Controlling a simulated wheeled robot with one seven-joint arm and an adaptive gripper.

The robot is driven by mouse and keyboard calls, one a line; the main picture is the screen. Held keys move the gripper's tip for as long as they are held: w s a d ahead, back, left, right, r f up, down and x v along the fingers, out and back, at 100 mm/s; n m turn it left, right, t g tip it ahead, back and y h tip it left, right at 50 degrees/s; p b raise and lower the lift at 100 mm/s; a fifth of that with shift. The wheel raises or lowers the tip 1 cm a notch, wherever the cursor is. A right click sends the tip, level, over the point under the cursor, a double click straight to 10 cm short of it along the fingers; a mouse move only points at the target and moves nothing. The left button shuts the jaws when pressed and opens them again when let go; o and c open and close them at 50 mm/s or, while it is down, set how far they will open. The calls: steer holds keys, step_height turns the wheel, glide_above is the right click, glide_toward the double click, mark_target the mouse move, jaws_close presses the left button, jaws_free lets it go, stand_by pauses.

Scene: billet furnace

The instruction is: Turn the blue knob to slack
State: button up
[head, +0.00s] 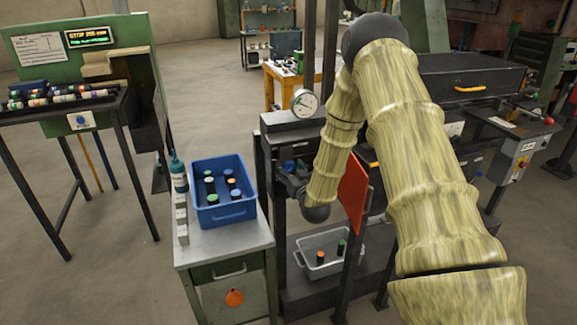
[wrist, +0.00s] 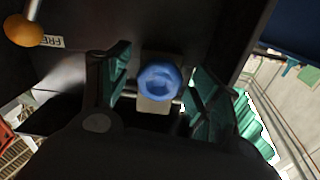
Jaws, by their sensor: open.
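The blue knob (wrist: 160,82) shows in the wrist view, round and seen nearly face on, on a pale mount with a metal rod behind it. My gripper (wrist: 159,68) is open, with one green finger on each side of the knob. Gaps show between the fingers and the knob, so it is not gripped. In the head view my arm reaches down to the dark machine frame, and my gripper (head: 294,190) is mostly hidden by its own wrist. A small blue spot beside it may be the knob.
An orange ball-ended lever (wrist: 23,30) stands beside a partly readable label in the wrist view. A red plate (head: 353,192) hangs close to my forearm. A blue crate (head: 224,213) stands on the cabinet to the left. A grey bin (head: 322,268) is below.

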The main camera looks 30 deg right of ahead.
steer(key=shift+w+d, duration=0.15)
steer(key=shift+w, duration=0.55)
steer(key=c, duration=1)
steer(key=shift+c, duration=0.2)
